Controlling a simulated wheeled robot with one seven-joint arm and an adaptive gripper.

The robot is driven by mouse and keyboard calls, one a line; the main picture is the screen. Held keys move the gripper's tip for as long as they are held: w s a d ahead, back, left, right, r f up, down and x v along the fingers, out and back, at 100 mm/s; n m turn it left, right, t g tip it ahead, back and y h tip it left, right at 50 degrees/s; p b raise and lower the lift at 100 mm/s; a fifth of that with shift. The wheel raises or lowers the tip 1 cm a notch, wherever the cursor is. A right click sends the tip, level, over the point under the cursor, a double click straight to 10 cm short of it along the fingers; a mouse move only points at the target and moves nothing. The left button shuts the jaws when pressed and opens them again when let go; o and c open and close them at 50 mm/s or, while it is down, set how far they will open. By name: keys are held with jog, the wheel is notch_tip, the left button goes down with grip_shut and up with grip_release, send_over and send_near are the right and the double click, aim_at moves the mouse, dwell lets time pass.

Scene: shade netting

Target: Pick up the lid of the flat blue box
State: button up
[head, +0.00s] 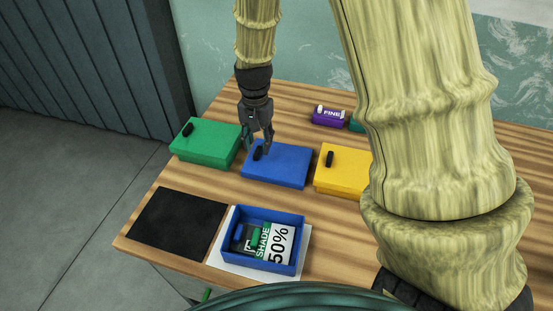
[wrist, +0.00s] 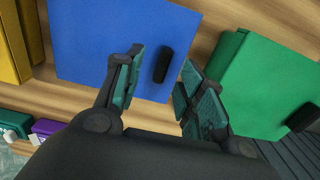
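The flat blue box (head: 276,167) stands closed in the middle of the table, between a green box and a yellow box. Its flat blue lid (wrist: 108,42) carries a small black handle (wrist: 164,64), which also shows in the head view (head: 257,153). My gripper (head: 260,148) is above the lid at the handle. In the wrist view my gripper (wrist: 160,72) is open, with one finger on each side of the handle and a gap to both. Whether the fingertips touch the lid cannot be told.
A green box (head: 205,143) stands close on the left and a yellow box (head: 342,170) on the right, each with a black handle. An open blue tray (head: 301,246) with a shade packet and a black mat (head: 177,222) lie in front. A purple box (head: 328,117) stands behind.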

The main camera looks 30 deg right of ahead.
aim_at(258, 150)
jog(key=shift+w+f+p, duration=0.2)
jog(key=shift+f+p, duration=0.1)
jog(key=shift+f, duration=1.5)
grip_shut()
